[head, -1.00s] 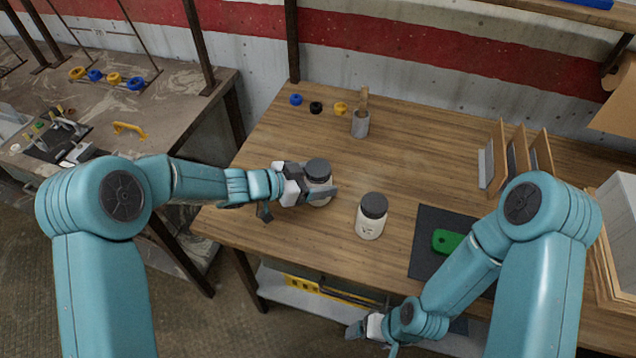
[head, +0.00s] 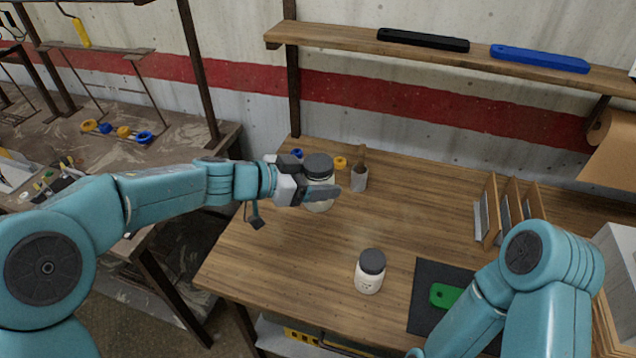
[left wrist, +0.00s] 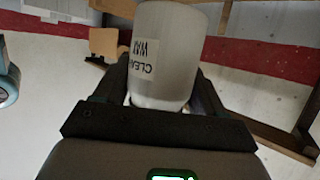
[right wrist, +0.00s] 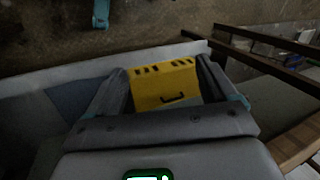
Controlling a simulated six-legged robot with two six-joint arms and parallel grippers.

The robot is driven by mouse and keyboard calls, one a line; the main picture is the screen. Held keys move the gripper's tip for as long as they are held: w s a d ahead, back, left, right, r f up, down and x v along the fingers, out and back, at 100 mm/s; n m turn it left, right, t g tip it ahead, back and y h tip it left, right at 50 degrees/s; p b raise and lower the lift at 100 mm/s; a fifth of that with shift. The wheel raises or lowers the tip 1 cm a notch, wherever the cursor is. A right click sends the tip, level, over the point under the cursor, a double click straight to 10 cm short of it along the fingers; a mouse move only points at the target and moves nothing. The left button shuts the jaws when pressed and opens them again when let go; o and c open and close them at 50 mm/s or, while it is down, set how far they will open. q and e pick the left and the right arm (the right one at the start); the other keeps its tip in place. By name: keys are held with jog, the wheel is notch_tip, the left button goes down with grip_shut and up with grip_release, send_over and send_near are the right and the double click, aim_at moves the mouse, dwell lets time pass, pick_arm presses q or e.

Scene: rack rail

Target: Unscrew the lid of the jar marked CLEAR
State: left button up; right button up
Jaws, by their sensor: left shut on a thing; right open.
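The jar marked CLEAR (left wrist: 165,55) has a frosted white body, with its label upside down in the left wrist view. In the head view this jar (head: 318,203) has a dark grey lid (head: 319,166) and is upright. My left gripper (head: 316,190) is shut around the jar body below the lid and holds it above the bench. The lid is on the jar. My right gripper (right wrist: 163,72) is open and empty, low in front of the bench; its fingers are out of the head view.
A second white jar with a dark lid (head: 370,272) stands on the wooden bench (head: 290,265). A green piece (head: 444,296) lies on a dark mat (head: 424,318) at right. A yellow case (right wrist: 165,85) sits below the bench.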

pick_arm(q)
jog(key=o, duration=0.6)
jog(key=c, duration=0.7)
jog(key=shift+s+a+f+n+t+y, duration=0.25)
jog(key=shift+a+n+t, duration=0.15)
jog(key=shift+a, duration=0.2)
jog(key=shift+s+a+f+n+t+y, duration=0.15)
jog(key=shift+a+f+n+t, duration=0.2)
jog(key=shift+a, duration=0.2)
jog(key=s+a+f+n+t+y, duration=0.1)
jog(key=a+f+n+t+y, duration=0.1)
jog(key=a, duration=0.3)
jog(key=s+a+f+n+t+y, duration=0.1)
jog(key=a+f+n+t+y, duration=0.1)
jog(key=a+f+n+y, duration=0.2)
jog(key=s+a+f+n+t+y, duration=0.1)
jog(key=a+f+n+t+y, duration=0.1)
jog(key=a+n+y, duration=0.3)
jog(key=shift+s+a+f, duration=0.1)
jog(key=shift+a+f, duration=0.25)
jog(key=shift+a, duration=0.45)
jog(key=shift+s+a+f, duration=0.1)
jog(key=shift+a+f, duration=0.2)
jog(key=shift+a, duration=0.5)
